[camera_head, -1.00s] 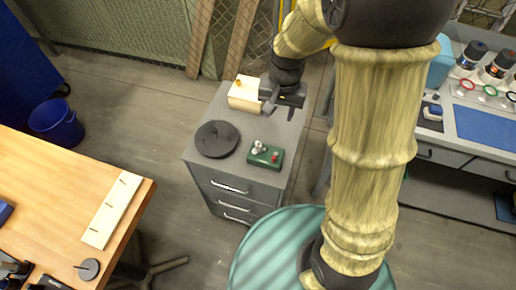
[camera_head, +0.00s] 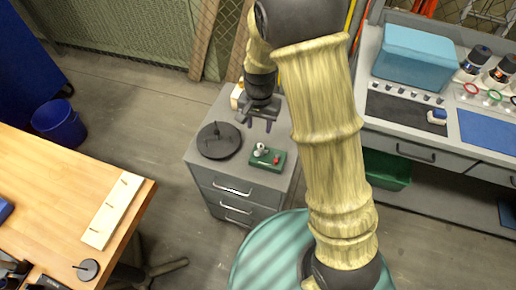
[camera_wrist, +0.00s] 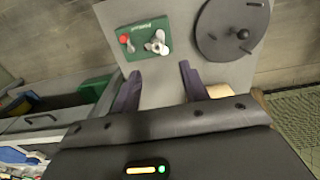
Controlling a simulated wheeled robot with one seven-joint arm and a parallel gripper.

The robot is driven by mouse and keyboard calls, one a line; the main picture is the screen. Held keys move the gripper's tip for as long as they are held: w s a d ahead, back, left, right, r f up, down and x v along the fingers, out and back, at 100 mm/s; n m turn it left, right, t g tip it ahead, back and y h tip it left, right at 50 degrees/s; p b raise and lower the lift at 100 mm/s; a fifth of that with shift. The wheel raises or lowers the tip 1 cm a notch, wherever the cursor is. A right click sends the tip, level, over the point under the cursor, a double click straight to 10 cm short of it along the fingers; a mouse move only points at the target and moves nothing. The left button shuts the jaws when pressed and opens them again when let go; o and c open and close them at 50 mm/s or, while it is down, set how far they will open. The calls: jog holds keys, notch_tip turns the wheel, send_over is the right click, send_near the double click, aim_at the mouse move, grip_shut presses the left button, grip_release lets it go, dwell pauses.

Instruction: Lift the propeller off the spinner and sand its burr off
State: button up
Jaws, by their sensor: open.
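The spinner (camera_head: 270,161) is a small green box with a red button, on top of the grey drawer cabinet. The propeller (camera_head: 261,149) is a small pale, bladed piece sitting on it. In the wrist view the spinner (camera_wrist: 131,39) is ahead of my fingers, with the propeller (camera_wrist: 157,43) on its right part. My gripper (camera_head: 261,115) is open and empty above the cabinet, behind the spinner as seen from the head. Its two dark fingers (camera_wrist: 160,80) are apart, with only grey cabinet top between them. No burr can be made out at this size.
A dark round disc (camera_head: 219,140) with an upright peg lies beside the spinner. A cream block (camera_head: 236,97) is partly hidden behind my gripper. A wooden table (camera_head: 50,190) is left; a workbench (camera_head: 412,150) with a blue box (camera_head: 415,57) is right.

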send_over(261, 145)
notch_tip(261, 145, down, 6)
jog(key=shift+r, duration=0.1)
jog(key=shift+a+f, duration=0.1)
jog(key=shift+f, duration=0.25)
jog(key=shift+w+f+p, duration=0.1)
jog(key=shift+f+p, duration=0.45)
jog(key=shift+f, duration=2.05)
grip_shut()
